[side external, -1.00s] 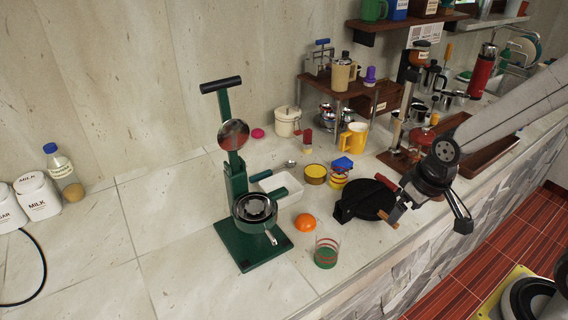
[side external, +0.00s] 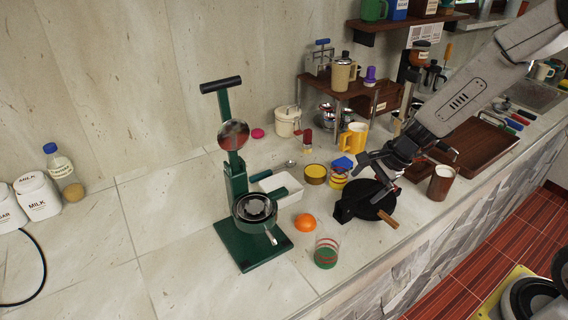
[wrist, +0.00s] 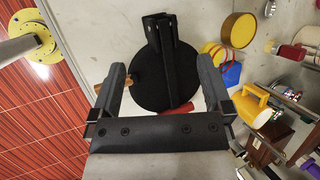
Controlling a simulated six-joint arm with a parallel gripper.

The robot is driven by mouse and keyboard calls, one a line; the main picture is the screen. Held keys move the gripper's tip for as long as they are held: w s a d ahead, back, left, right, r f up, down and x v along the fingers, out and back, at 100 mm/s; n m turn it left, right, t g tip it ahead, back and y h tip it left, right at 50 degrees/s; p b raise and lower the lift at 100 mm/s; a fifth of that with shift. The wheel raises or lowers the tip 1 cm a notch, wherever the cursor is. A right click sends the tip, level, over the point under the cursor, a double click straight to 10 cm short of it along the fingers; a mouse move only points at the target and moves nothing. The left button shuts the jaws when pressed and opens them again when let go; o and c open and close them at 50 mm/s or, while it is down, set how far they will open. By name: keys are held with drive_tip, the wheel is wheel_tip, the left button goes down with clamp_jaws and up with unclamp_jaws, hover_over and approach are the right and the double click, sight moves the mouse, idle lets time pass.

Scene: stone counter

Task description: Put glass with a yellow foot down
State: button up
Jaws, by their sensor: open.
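My gripper (side external: 376,178) is open and empty above the round black press (side external: 370,200). In the wrist view my gripper (wrist: 160,82) has its two fingers on either side of the press's black plate, with nothing between them. A clear glass with red rings and a green foot (side external: 326,252) stands upright at the counter's front.
An orange (side external: 305,222) and a green lever press (side external: 250,210) stand to the left. A yellow tin (side external: 315,174), a yellow mug (side external: 353,140) and a brown cup (side external: 441,183) are nearby. The counter is clear at front left.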

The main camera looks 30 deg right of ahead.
sight(340, 174)
drive_tip(key=w+d+m, duration=0.1)
drive_tip(key=w+m, duration=0.1)
drive_tip(key=w+d+f+m+t, duration=0.1)
drive_tip(key=w+m, duration=0.1)
drive_tip(key=m, duration=0.1)
drive_tip(key=w+d+m+t, duration=0.1)
drive_tip(key=w+m, duration=0.1)
drive_tip(key=shift+d+f+m+y, duration=0.3)
drive_tip(key=shift+d, duration=0.05)
drive_tip(key=w+d+m, duration=0.1)
drive_tip(key=m, duration=0.1)
drive_tip(key=w+d+f+m+t, duration=0.1)
drive_tip(key=m, duration=0.1)
drive_tip(key=w+d+m+t, duration=0.1)
drive_tip(key=w+d+m, duration=0.1)
drive_tip(key=shift+w+d+f+h, duration=0.1)
drive_tip(key=shift+f+h, duration=0.05)
drive_tip(key=shift+h, duration=0.25)
drive_tip(key=shift+x, duration=1.3)
drive_tip(key=shift+w, duration=0.1)
drive_tip(key=shift+x, duration=2.55)
drive_tip(key=c, duration=1.1)
